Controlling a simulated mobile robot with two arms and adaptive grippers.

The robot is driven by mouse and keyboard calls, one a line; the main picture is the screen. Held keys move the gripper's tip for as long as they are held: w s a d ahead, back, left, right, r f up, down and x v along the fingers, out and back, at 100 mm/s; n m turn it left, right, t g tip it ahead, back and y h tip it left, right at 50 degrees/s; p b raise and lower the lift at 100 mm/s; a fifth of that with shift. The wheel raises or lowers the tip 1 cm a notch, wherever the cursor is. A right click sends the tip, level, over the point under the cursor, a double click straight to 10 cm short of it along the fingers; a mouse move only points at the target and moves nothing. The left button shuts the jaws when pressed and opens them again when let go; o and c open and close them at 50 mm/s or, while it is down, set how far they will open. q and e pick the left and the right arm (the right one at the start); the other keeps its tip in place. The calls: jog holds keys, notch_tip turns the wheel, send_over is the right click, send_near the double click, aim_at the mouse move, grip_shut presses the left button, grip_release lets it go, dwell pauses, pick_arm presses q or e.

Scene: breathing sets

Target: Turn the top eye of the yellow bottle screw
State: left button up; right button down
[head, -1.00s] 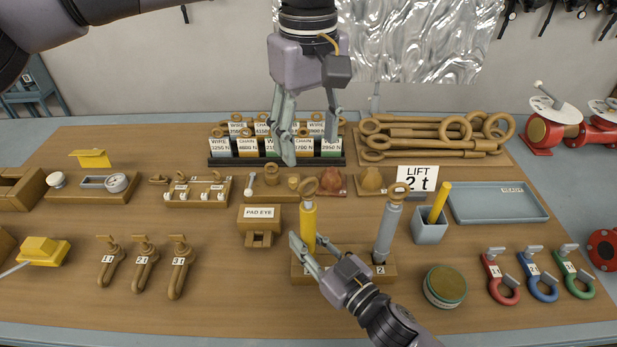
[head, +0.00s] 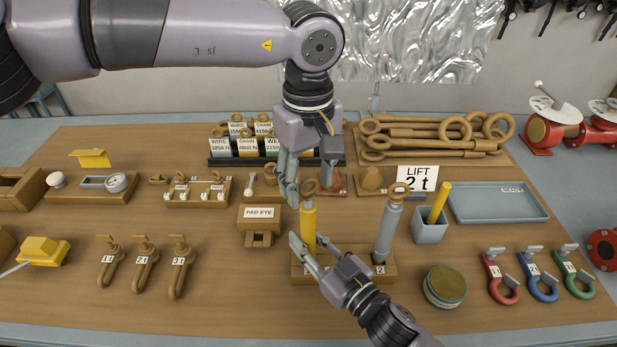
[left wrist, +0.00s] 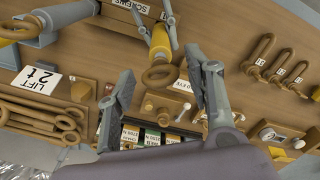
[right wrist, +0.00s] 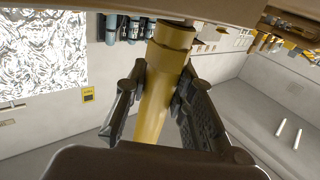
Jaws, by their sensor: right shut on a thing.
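The yellow bottle screw (head: 308,222) stands upright in a wooden block (head: 391,269). Its brown top eye (head: 310,186) also shows in the left wrist view (left wrist: 158,76). My left gripper (head: 309,194) is above and around the level of the eye, pointing down, with its fingers apart. In the left wrist view the eye lies between the two fingers (left wrist: 158,88), with gaps on both sides. My right gripper (head: 307,241) is shut on the yellow body, low down; the right wrist view shows both fingers against the yellow body (right wrist: 155,100).
A grey bottle screw (head: 387,232) stands in the same block to the right. A grey cup (head: 429,232) with a yellow rod is beyond it. A pad eye block (head: 259,218) is to the left. Labelled sling racks (head: 222,161) are behind.

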pick_arm(q)
jog(key=c, duration=0.9)
jog(key=shift+c, duration=0.2)
jog(key=shift+n, duration=0.3)
